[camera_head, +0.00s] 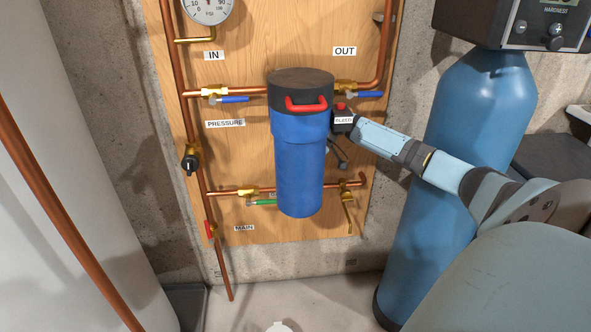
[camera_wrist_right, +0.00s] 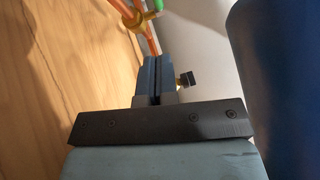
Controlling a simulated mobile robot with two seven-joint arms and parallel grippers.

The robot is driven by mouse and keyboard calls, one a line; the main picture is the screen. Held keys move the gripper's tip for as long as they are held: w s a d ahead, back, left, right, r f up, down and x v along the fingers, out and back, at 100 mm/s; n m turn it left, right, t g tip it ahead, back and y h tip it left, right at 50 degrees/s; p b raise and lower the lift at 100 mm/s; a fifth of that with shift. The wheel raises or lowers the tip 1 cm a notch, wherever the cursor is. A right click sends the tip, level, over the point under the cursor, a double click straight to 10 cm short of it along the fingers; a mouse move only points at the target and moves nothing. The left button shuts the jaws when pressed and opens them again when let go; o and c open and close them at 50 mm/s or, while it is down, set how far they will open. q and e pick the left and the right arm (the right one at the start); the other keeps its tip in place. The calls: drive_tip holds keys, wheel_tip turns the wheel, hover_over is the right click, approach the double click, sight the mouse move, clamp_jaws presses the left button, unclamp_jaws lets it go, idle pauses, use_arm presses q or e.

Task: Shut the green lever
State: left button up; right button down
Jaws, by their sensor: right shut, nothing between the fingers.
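The green lever (camera_head: 263,202) sits on a brass valve (camera_head: 246,192) on the lower copper pipe, left of the blue filter housing (camera_head: 300,165). In the right wrist view a green tip (camera_wrist_right: 153,5) shows at the top edge, by a brass valve. My right gripper (camera_wrist_right: 151,62) is shut and empty, with the wooden board on its left and the blue housing on its right. Its fingers point toward the green tip, apart from it. In the head view its fingers are hidden. My left gripper is out of view.
Blue levers (camera_head: 233,99) sit on the upper pipe. A red lever (camera_head: 209,229) is at lower left and a black-handled valve (camera_head: 190,163) above it. A blue tank (camera_head: 462,110) stands at right.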

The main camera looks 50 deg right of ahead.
drive_tip(key=b, duration=0.2)
approach(262, 202)
drive_tip(key=w, duration=0.1)
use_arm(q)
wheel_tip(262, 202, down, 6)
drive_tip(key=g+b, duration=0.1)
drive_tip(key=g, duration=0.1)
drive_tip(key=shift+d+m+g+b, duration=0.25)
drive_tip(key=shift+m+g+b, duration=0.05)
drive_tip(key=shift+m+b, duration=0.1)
use_arm(e)
drive_tip(key=f, duration=0.2)
drive_tip(key=a+f, duration=0.1)
drive_tip(key=f, duration=0.1)
drive_tip(key=shift+s+a+f, duration=0.15)
drive_tip(key=shift+s+f, duration=0.05)
drive_tip(key=shift+s, duration=0.05)
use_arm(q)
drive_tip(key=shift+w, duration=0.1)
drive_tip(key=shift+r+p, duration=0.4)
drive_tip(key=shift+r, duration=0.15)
use_arm(e)
drive_tip(key=shift+s+f, duration=0.1)
drive_tip(key=shift+f, duration=0.6)
drive_tip(key=shift+d+r, duration=0.1)
drive_tip(key=shift+d, duration=0.1)
